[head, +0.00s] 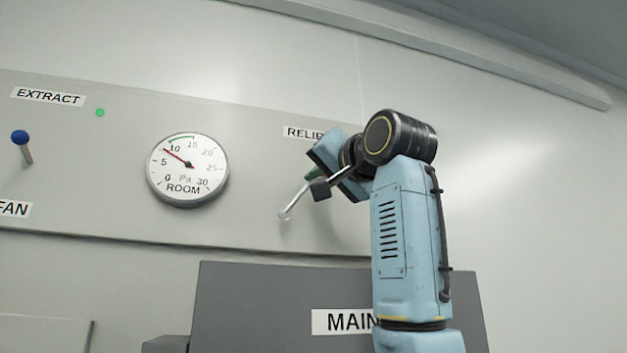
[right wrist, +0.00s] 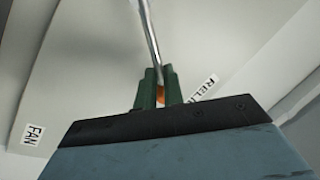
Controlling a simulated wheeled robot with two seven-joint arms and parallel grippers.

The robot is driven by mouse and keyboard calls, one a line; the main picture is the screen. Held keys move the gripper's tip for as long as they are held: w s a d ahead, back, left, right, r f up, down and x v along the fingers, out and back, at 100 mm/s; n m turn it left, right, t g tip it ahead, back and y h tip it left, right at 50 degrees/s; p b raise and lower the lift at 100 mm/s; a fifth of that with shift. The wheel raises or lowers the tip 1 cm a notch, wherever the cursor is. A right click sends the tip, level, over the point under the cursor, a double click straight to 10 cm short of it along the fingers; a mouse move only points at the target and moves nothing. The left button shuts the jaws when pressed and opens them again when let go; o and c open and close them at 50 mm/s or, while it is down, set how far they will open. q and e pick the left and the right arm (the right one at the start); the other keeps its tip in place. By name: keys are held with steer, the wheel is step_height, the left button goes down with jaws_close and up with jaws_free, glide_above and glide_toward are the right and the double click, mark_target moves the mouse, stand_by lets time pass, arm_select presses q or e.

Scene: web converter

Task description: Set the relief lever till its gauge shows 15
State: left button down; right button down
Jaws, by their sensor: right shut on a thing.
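The relief lever (head: 294,205) is a thin silver rod on the wall panel, below the partly hidden RELIEF label (head: 302,133). It tilts up and to the right from its base. My right gripper (head: 312,177) is at its upper end. In the right wrist view, the green fingers (right wrist: 158,88) are closed around the lever's orange knob (right wrist: 161,93), with the rod (right wrist: 151,35) running away from them. The round ROOM gauge (head: 187,184) has a red needle pointing up-left, between 5 and 10. A green arc lies along the top of its dial. My left gripper is out of view.
A blue-knobbed lever (head: 20,138) stands at the far left, between the EXTRACT (head: 47,96) and FAN (head: 14,209) labels. A green light (head: 100,113) is beside EXTRACT. A grey box labelled MAIN (head: 260,290) stands below the panel, partly behind my right arm.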

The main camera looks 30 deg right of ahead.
steer(key=shift+d, duration=0.1)
stand_by(0.4)
steer(key=c, duration=1.5)
jaws_free()
steer(key=shift+s, duration=0.1)
steer(key=s+f+b, duration=0.2)
steer(key=s+b, duration=0.3)
steer(key=s, duration=0.8)
steer(key=shift+d+f, duration=0.15)
steer(key=shift+d, duration=0.3)
